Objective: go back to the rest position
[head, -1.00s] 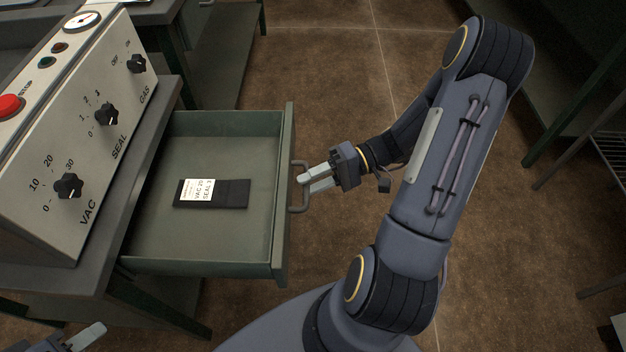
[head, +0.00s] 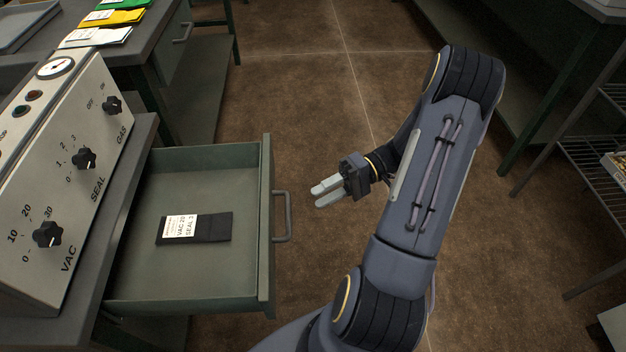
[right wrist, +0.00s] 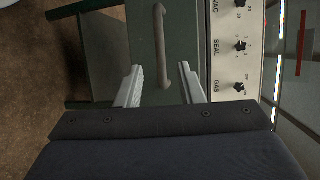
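My right gripper (head: 326,192) is in front of the open drawer (head: 200,290), a short way right of its handle (head: 283,217) in the head view. It is empty and apart from the handle. In the right wrist view its two fingers (right wrist: 160,88) stand spread, with the drawer handle (right wrist: 160,45) beyond them. My left gripper is outside the head view. The drawer is pulled out and holds a dark pouch with a white label (head: 181,228).
A control panel (head: 70,180) with several knobs stands left of the drawer. Folded coloured packets (head: 110,17) lie on the table at the back left. A wire shelf (head: 600,165) stands at the right. The brown floor (head: 300,80) between is clear.

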